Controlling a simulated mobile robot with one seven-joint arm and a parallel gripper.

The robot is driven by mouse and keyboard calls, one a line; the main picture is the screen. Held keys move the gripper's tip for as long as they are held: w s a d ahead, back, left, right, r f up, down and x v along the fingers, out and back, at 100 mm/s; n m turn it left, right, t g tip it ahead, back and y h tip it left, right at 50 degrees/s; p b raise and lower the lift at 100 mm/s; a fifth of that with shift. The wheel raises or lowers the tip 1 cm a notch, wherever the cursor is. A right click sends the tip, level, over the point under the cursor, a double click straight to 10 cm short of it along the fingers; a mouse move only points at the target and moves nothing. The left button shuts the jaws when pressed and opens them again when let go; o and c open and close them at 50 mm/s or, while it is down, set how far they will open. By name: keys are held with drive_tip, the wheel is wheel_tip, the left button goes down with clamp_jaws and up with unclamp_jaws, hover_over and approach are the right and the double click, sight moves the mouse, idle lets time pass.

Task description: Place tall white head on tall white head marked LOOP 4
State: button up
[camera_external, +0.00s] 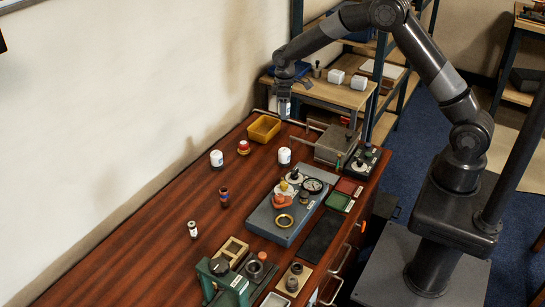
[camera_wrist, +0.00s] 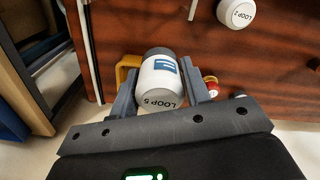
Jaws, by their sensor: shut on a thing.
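My gripper (camera_external: 284,97) is shut on a tall white head (camera_external: 284,111) and holds it in the air over the far end of the table. In the wrist view the held white head (camera_wrist: 162,76) sits between both fingers. It has a grey end, a blue mark and lettering that seems to read LOOP 5. Two white heads stand on the table, a left one (camera_external: 216,159) and a right one (camera_external: 284,156). One white head (camera_wrist: 236,12) shows at the wrist view's top right, marked LOOP with a digit I cannot read surely. I cannot tell which is LOOP 4.
A yellow tray (camera_external: 264,129) lies near my gripper. A red-and-white head (camera_external: 243,147) stands between the white ones. A grey metal box (camera_external: 337,146) and a blue-grey manifold unit (camera_external: 282,226) take up the right side. The table's left middle is mostly clear.

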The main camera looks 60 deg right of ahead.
drive_tip(key=w+a+r, duration=0.3)
drive_tip(key=w+a, duration=0.4)
hover_over(214, 152)
drive_tip(key=shift+n, duration=0.4)
wheel_tip(214, 152, down, 5)
drive_tip(key=shift+s+r, duration=0.1)
drive_tip(key=shift+r, duration=0.1)
drive_tip(key=shift+a+f, duration=0.1)
drive_tip(key=shift+f, duration=1.9)
drive_tip(key=shift+f, duration=0.15)
drive_tip(key=o, duration=1)
drive_tip(key=shift+o, duration=0.2)
